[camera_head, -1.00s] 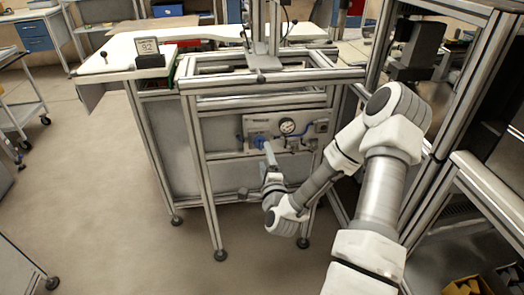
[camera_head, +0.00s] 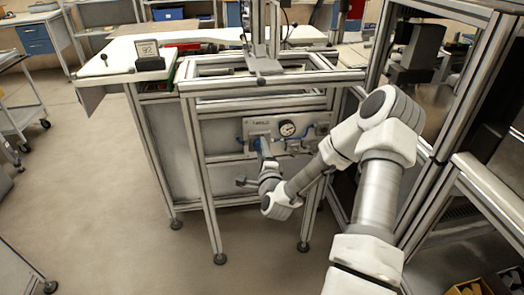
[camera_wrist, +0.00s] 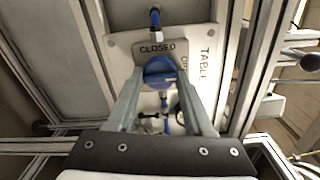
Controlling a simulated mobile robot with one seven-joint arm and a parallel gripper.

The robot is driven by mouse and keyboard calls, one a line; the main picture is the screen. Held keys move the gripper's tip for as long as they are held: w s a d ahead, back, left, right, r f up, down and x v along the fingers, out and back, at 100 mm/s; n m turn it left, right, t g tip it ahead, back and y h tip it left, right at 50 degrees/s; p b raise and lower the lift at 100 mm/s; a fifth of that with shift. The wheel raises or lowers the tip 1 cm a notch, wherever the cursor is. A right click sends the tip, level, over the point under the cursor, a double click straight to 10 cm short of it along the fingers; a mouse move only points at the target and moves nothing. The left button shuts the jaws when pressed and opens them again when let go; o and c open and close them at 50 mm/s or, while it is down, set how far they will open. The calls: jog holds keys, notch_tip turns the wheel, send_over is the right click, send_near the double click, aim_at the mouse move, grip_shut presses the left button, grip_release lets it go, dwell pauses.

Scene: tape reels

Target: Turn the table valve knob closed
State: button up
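The blue table valve knob (camera_wrist: 160,72) sits on a pale plate (camera_wrist: 120,45) in the wrist view. "CLOSED" is printed on the plate just above the knob, a partly covered "OP..." label to its right, and "TABLE" further right. A small pale mark shows at the knob's right side. My gripper (camera_wrist: 159,80) is open, with one finger on each side of the knob. I cannot tell whether the fingers touch it. In the head view my gripper (camera_head: 264,152) is at the panel, and the knob is mostly hidden there.
A round pressure gauge (camera_head: 287,129) and blue tubing are right of the knob. A metal frame (camera_head: 205,185) surrounds the panel, with an upright post close on the right. Blue-ended hose fittings (camera_wrist: 155,20) sit above and below the knob. Open floor lies left.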

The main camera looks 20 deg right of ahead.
grip_shut()
jog(key=shift+n+b, duration=0.3)
jog(key=shift+n, duration=0.1)
jog(key=n+b, duration=0.9)
jog(key=n, duration=0.4)
jog(key=shift+a, duration=0.15)
jog(key=shift+n+b, duration=0.5)
jog(key=shift+n, duration=1.5)
